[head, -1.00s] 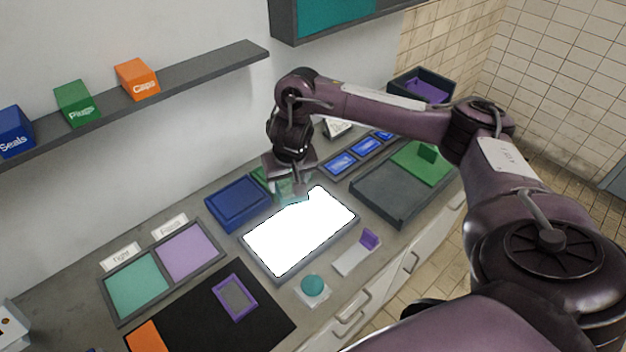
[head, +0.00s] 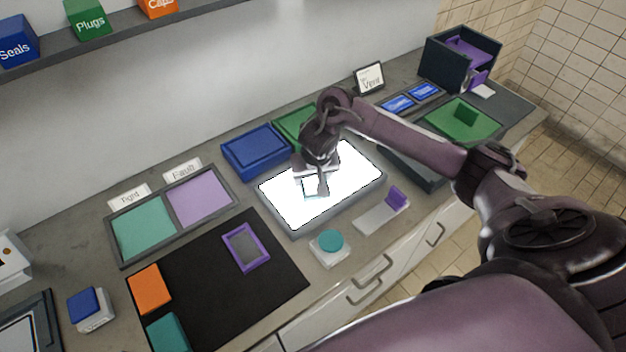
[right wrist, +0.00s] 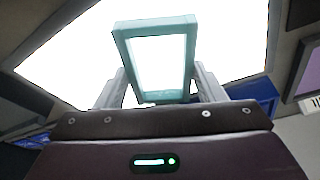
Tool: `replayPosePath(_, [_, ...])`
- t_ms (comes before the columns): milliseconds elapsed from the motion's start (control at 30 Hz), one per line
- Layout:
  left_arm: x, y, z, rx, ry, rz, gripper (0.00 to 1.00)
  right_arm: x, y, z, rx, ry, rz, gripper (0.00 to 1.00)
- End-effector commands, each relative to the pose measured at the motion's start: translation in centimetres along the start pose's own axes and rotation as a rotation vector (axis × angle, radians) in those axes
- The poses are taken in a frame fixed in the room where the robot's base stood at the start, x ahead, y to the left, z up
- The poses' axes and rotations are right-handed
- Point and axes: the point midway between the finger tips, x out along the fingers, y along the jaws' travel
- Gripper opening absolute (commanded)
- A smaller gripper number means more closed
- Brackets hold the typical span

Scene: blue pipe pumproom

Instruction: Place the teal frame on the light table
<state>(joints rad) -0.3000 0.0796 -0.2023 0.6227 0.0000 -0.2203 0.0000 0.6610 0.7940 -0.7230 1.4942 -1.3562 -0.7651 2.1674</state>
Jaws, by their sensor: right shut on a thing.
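The light table (head: 360,168) is a grey-rimmed box with a glowing white top in the middle of the counter. My right gripper (head: 318,192) is over its left half, pointing down. In the right wrist view my right gripper (right wrist: 160,92) is shut on the teal frame (right wrist: 122,45), a rectangular ring with an open middle, with the bright table top behind it. In the head view the teal frame (head: 307,188) shows only partly beside the fingers. I cannot tell whether it touches the table top. My left gripper is out of view.
A blue tray (head: 255,150) and a green tray (head: 295,125) stand behind the light table. A purple frame (head: 246,247) lies on the black mat (head: 270,285). A teal button (head: 330,241) and a stand with a purple block (head: 384,211) are in front.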

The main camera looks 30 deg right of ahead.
Motion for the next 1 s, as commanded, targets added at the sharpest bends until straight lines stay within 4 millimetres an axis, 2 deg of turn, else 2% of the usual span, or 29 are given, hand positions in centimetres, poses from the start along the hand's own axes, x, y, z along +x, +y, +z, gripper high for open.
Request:
replayPosePath(400, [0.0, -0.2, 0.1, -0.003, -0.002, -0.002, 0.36, 0.7, 0.0, 0.2, 0.0, -0.001, 0.0, 0.39])
replayPosePath(433, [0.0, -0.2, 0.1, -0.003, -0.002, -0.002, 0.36, 0.7, 0.0, 0.2, 0.0, -0.001, 0.0, 0.64])
replayPosePath(600, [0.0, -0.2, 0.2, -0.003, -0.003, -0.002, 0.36, 0.7, 0.0, 0.2, -0.001, 0.0, 0.0, 0.85])
replayPosePath(867, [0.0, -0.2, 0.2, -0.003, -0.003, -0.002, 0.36, 0.6, 0.0, 0.2, -0.001, 0.001, 0.0, 0.85])
replayPosePath(1000, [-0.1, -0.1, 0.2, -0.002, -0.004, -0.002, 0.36, -0.5, -0.1, 0.0, -0.002, 0.002, -0.002, 0.85])
